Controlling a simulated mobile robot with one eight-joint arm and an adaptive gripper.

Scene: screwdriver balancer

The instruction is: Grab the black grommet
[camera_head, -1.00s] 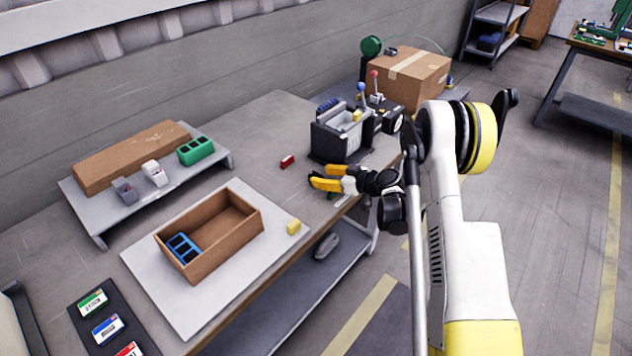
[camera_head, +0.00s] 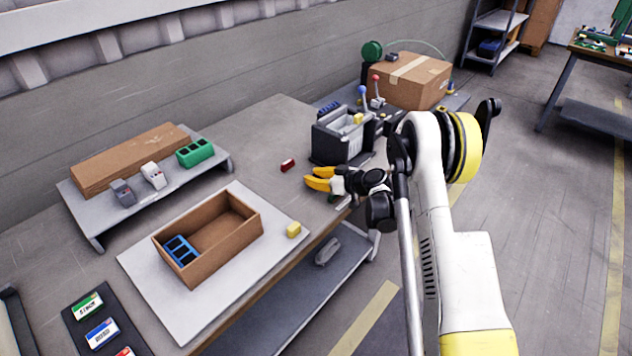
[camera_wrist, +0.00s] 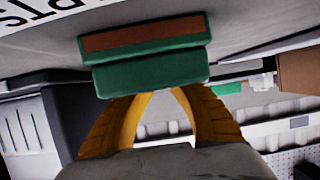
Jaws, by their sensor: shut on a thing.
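My gripper (camera_head: 310,179) is low over the right part of the workbench, its yellow fingers pointing left. In the wrist view the fingers (camera_wrist: 164,95) curve inward, and a green block with a brown face (camera_wrist: 150,62) covers their tips. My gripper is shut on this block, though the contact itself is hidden. In the head view I cannot make out the block at the fingertips. I cannot pick out a black grommet in either view.
A small red block (camera_head: 288,165) lies left of my fingertips. A dark bin (camera_head: 325,142) stands just behind my gripper. A wooden tray (camera_head: 240,238) holds a blue piece, with a yellow block (camera_head: 294,230) beside it. A raised shelf (camera_head: 92,222) is at the left.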

